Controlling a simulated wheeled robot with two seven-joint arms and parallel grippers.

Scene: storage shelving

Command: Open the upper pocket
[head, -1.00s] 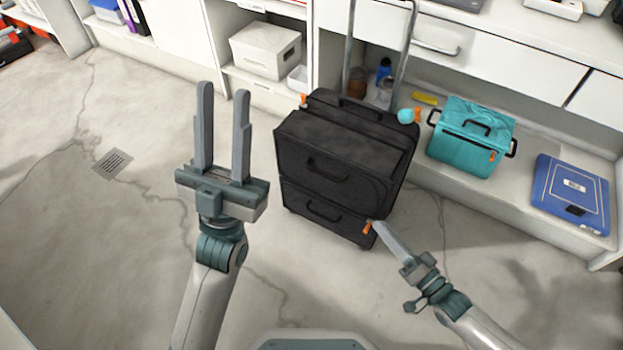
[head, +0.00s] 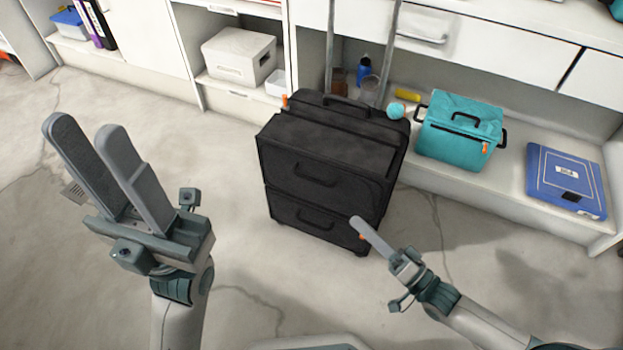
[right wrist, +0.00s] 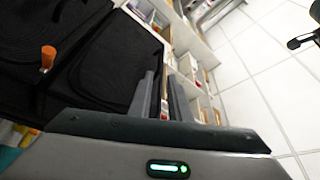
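The black suitcase (head: 330,150) stands upright on the floor with its telescopic handle raised. Its front has an upper pocket (head: 315,172) and a lower pocket (head: 312,218), each with a handle; the upper pocket looks closed. One orange zipper pull (head: 285,100) is at the top left. Another orange pull (head: 362,236) is at the lower right, partly behind my right gripper (head: 358,222). In the right wrist view an orange pull (right wrist: 47,57) lies left of my fingers (right wrist: 162,95), which are empty with a narrow gap. My left gripper (head: 84,128) is open and empty, left of the suitcase.
A teal bag (head: 460,135) and a blue case (head: 566,180) sit on the low shelf right of the suitcase. A white box (head: 238,55) is on a shelf behind. A round teal item (head: 396,110) is by the suitcase's top right corner. The floor on the left is clear.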

